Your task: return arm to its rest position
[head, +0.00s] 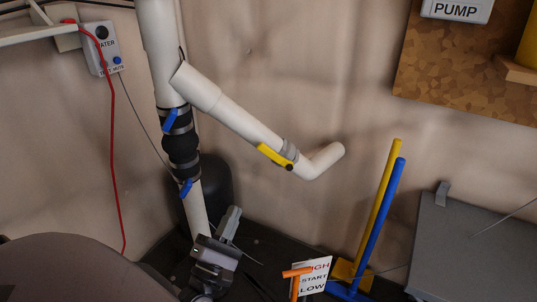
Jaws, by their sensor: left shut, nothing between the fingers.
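My left gripper (230,220) is low in the middle of the head view, over the dark surface near the wall. Its grey fingers are together with nothing between them. It is near the foot of the white pipe (198,215), just to its right; whether they touch I cannot tell. Part of my left arm below the gripper is cut off by the frame's lower edge. My right gripper is not in view.
The pipe has blue-handled valves and a side branch with a yellow valve handle (274,155). Yellow and blue upright bars (379,220), an orange lever (297,272) and a HIGH/START/LOW sign (313,275) stand right. A grey box (475,250) is farther right. A switch box (102,48) hangs upper left.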

